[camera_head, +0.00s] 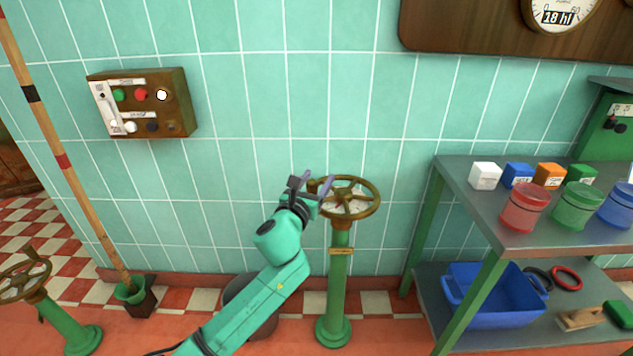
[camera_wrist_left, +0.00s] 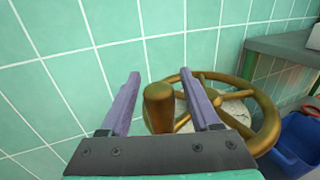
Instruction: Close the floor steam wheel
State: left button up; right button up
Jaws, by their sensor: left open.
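A brass handwheel (camera_head: 372,203) with spokes sits on top of a green floor column (camera_head: 338,285) in front of the tiled wall. It also shows in the wrist view (camera_wrist_left: 268,128), where an upright brass knob (camera_wrist_left: 158,106) rises at its near left side. My left gripper (camera_head: 316,179) is at the left edge of this wheel. Its two purple fingers (camera_wrist_left: 160,75) are open and apart, one on each side of the knob in the wrist view. I cannot tell whether either finger touches it. My right gripper is not in view.
A second handwheel (camera_head: 22,280) on a green column stands at the lower left. A striped pole (camera_head: 62,150) leans nearby. A green metal shelf (camera_head: 450,200) with coloured canisters and a blue bin (camera_head: 490,310) stands right of the wheel. A button box (camera_head: 180,100) hangs on the wall.

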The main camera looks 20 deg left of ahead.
pick_arm(q)
grip_shut()
dwell(1.4)
